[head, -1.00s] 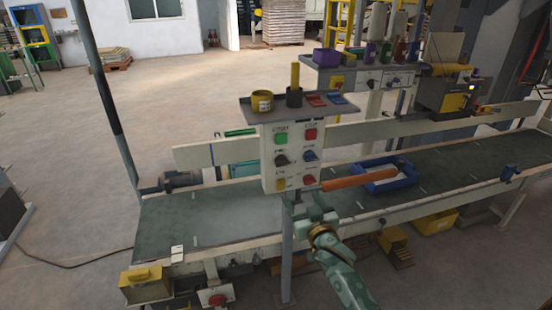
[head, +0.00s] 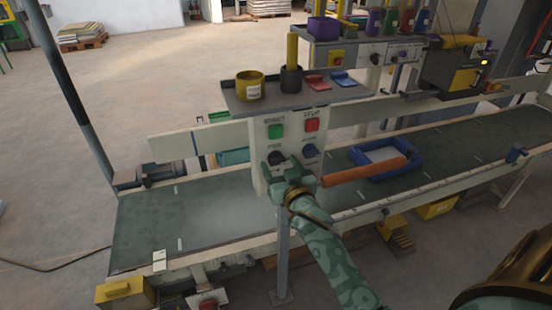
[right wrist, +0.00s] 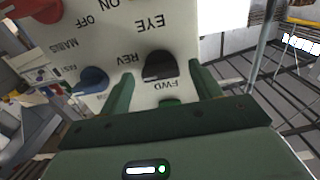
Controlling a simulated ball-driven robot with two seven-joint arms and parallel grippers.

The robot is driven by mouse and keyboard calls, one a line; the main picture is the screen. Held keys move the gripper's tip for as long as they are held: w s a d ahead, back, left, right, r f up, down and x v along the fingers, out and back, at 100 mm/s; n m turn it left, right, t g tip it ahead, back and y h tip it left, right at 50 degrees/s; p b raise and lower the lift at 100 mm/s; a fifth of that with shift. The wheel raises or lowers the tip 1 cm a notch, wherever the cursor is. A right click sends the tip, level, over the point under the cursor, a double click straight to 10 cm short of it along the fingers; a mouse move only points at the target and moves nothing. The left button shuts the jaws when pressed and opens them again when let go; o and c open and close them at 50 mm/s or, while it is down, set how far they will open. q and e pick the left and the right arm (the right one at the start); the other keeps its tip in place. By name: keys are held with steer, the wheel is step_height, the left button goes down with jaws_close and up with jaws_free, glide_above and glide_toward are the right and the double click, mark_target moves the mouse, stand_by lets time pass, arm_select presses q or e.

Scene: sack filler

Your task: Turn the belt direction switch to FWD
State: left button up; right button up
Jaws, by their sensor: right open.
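The belt direction switch is a black knob (head: 277,158) on the left of the pale control panel (head: 259,178). In the right wrist view, where the lettering is upside down, the knob (right wrist: 160,64) sits beside the labels REV and FWD. I cannot tell which label it points to. My right gripper (head: 288,168) is in front of the panel, just below the knob, and hides the panel's lower part. In the right wrist view the open fingers (right wrist: 163,76) lie on either side of the knob, with no clear contact. My left gripper is not in view.
A blue knob (head: 310,150) is right of the switch; green START (head: 275,131) and red STOP (head: 312,125) buttons are above. A shelf (head: 300,98) with cups tops the panel. A blue tray (head: 412,165) and an orange roller (head: 350,173) are to the right.

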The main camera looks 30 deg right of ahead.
steer(key=shift+r, duration=0.15)
steer(key=c, duration=1)
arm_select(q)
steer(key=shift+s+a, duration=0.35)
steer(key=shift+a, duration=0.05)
